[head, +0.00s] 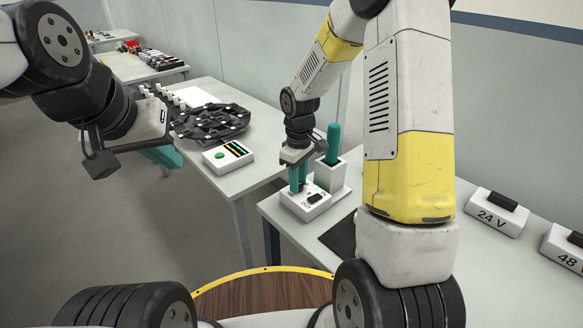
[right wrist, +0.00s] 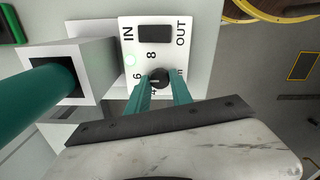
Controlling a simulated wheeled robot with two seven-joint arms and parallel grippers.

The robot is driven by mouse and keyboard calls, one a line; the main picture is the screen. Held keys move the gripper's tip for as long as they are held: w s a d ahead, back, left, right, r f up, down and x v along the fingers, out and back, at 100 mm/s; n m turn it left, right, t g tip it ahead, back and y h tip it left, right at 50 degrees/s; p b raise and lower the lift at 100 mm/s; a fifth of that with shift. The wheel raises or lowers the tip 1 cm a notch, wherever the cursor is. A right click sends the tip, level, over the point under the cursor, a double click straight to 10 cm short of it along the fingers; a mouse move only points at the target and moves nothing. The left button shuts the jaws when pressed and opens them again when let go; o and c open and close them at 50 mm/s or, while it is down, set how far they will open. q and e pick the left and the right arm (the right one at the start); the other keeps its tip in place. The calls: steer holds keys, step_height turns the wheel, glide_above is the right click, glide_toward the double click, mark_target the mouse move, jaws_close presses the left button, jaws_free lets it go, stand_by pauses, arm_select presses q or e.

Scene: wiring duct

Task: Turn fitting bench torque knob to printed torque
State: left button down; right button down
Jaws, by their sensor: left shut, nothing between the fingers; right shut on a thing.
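The torque knob (right wrist: 158,76) is small, black and round, on a white box (head: 318,199) with IN and OUT printed on it. In the right wrist view the digits 6 and 8 show beside the knob; other marks are partly hidden by the fingers. My right gripper (head: 298,180) points down at the box, its teal fingers (right wrist: 163,92) shut on the knob. A small light mark shows on the knob, but its exact direction is unclear. My left gripper (head: 160,156) is shut and empty at the left, away from the box. I cannot read a printed torque value.
A teal-handled tool (head: 333,145) stands in a white square holder (head: 331,174) close beside the box. A 24 V block (head: 496,213) stands at right.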

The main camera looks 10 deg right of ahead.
steer(key=c, duration=1.1)
jaws_free()
steer(key=shift+c, duration=0.2)
steer(key=shift+r, duration=0.1)
step_height(320, 180, up, 8)
steer(key=shift+f, duration=0.25)
steer(key=shift+r, duration=0.1)
